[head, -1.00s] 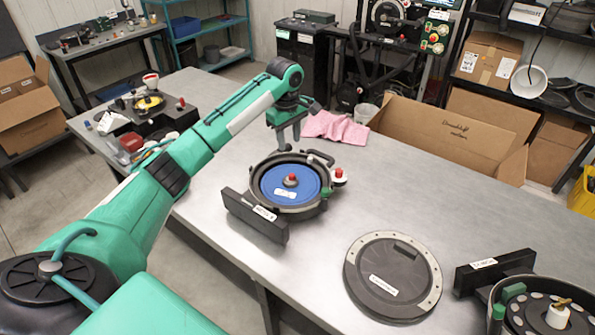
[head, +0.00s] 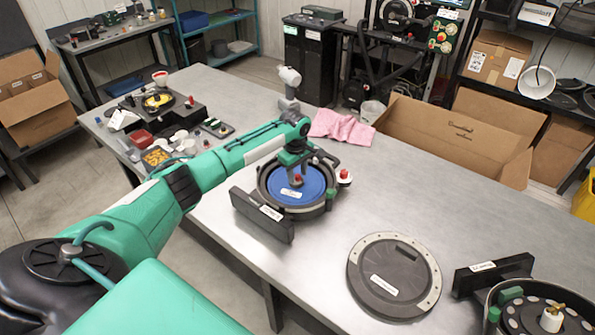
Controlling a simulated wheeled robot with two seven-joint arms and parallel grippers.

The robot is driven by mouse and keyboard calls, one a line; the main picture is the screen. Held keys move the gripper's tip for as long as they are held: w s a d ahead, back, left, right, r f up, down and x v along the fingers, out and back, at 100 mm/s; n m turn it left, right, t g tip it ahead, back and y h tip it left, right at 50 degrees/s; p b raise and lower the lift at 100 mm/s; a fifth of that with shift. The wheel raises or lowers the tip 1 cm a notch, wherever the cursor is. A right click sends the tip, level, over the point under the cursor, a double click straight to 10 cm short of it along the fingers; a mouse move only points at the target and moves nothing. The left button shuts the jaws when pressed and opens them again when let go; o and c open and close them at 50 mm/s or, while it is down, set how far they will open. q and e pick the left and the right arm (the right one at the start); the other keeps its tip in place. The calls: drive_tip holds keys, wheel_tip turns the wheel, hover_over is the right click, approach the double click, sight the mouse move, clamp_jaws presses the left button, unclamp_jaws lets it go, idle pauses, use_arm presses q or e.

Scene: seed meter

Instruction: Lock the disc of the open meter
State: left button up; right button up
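The open meter (head: 264,196) stands on the near middle of the metal bench, a round dark housing with a blue disc (head: 313,185) inside. A small red knob (head: 297,180) sits at the disc's centre. My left gripper (head: 297,177) points down over the disc with its fingertips at the red knob. The fingers partly hide the knob, and I cannot tell whether they are shut on it. A round dark lid (head: 376,262) with a pale rim lies flat on the bench to the right. My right gripper is out of view.
Dark labelled blocks stand beside both meters. A pink cloth (head: 342,127) and a cardboard box (head: 450,135) lie behind. Bare bench surrounds the lid.

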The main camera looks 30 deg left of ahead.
use_arm(q)
clamp_jaws()
